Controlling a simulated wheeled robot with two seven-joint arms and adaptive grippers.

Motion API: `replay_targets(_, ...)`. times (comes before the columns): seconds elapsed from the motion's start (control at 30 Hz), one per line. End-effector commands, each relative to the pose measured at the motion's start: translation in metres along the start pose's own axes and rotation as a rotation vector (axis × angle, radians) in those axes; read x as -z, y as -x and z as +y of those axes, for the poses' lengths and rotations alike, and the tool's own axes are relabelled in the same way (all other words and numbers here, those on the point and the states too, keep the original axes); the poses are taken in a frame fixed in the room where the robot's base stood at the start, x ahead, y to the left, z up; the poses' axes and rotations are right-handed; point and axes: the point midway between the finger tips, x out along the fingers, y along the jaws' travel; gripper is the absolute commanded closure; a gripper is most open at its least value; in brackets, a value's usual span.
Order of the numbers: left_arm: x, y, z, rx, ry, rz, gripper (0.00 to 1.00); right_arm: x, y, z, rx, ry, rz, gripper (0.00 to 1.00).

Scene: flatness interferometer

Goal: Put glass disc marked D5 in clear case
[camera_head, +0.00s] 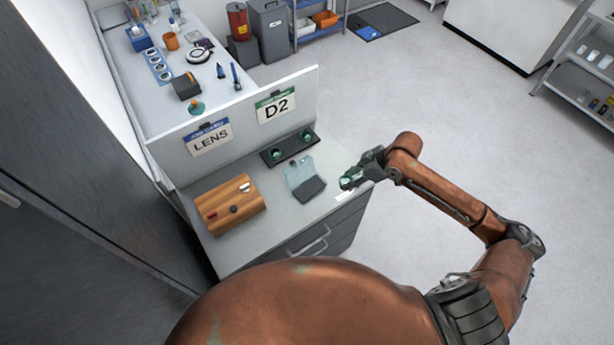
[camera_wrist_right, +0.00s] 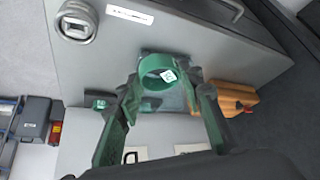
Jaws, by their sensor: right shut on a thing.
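My right gripper (camera_head: 347,182) is shut on a green-rimmed glass disc (camera_wrist_right: 150,66) with a small white label, too small to read for certain. It holds the disc above the right end of the counter, to the right of the clear case. The clear case (camera_head: 311,188) stands open on the counter, with a dark base and a transparent lid tilted up behind it. In the wrist view the case shows partly behind the disc and fingers. A black holder (camera_head: 289,149) behind the case carries green round pieces. My left gripper is not in view.
A wooden box (camera_head: 218,208) stands to the left of the case. A grey upright panel (camera_head: 240,130) with LENS and D2 signs closes off the back of the counter. Drawers (camera_head: 318,247) are below the front edge. Open floor lies to the right.

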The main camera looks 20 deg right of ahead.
Motion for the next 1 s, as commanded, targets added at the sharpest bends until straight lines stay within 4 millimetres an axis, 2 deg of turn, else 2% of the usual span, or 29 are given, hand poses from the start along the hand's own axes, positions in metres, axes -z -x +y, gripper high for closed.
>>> replay_targets(0.07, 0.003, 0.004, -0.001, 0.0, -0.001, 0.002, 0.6, 0.002, 0.011, 0.005, 0.002, 0.004, -0.001, 0.89)
replay_targets(0.17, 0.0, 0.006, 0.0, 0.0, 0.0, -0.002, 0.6, 0.008, 0.009, 0.006, 0.008, 0.004, 0.003, 0.89)
replay_targets(0.4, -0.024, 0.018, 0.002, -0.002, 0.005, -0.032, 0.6, 0.044, -0.036, 0.004, 0.011, 0.007, 0.005, 0.89)
replay_targets(0.57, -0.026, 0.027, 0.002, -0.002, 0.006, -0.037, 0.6, 0.068, -0.07, 0.002, 0.012, 0.008, 0.003, 0.89)
replay_targets(0.7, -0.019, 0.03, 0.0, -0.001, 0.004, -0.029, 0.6, 0.071, -0.104, 0.002, 0.011, 0.005, 0.001, 0.89)
replay_targets(0.8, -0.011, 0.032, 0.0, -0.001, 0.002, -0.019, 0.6, 0.073, -0.121, 0.003, 0.009, 0.008, 0.0, 0.89)
replay_targets(1.0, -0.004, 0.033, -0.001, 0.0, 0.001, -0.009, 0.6, 0.075, -0.138, 0.002, 0.009, 0.008, 0.0, 0.89)
